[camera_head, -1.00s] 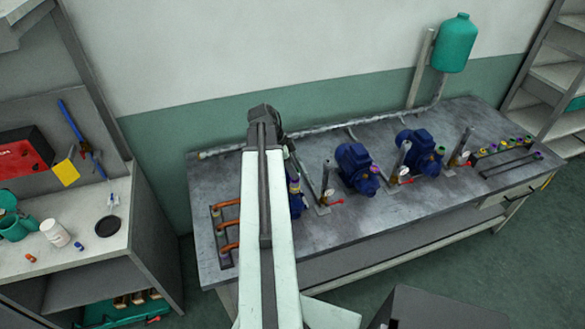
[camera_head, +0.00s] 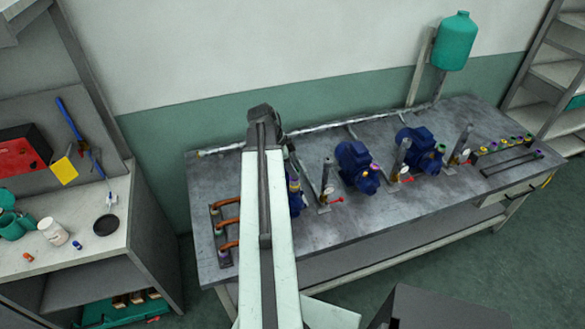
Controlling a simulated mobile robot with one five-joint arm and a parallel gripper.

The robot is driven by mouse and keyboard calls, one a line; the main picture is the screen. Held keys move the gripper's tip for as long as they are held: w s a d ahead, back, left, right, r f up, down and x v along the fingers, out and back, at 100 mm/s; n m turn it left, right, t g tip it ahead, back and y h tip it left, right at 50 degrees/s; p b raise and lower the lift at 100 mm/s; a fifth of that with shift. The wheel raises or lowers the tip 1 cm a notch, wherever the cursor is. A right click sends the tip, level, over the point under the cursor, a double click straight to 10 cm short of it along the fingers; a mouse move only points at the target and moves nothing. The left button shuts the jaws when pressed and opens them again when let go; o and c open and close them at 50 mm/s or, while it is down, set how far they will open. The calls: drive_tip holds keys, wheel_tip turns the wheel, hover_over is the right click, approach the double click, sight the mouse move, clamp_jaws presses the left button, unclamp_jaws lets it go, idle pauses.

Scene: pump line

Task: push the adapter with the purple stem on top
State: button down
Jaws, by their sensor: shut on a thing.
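My arm reaches forward over the left part of the workbench (camera_head: 440,205). My gripper (camera_head: 289,158) shows only as a dark part at the right of the arm's end; its fingertips are mostly hidden. Just below it, a small yellow and purple adapter (camera_head: 293,183) shows beside the arm, at the leftmost blue pump (camera_head: 297,205). My gripper appears shut on this adapter. Whether the adapter is seated is hidden. Most of that pump is behind my arm.
A middle blue pump (camera_head: 352,160) and a right blue pump (camera_head: 415,142) stand along the bench, with upright pipes and red-handled valves between. A rack (camera_head: 510,163) with several coloured tops is at the right. Copper pipes (camera_head: 229,224) lie left of my arm.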

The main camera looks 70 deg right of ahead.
drive_tip(key=shift+f, duration=0.15)
idle(0.3)
drive_tip(key=c, duration=1)
unclamp_jaws()
drive_tip(key=shift+o, duration=0.2)
drive_tip(key=p+v, duration=0.5)
drive_tip(key=v, duration=0.1)
drive_tip(key=p+v, duration=0.7)
drive_tip(key=shift+r+p, duration=0.3)
drive_tip(key=shift+r, duration=0.15)
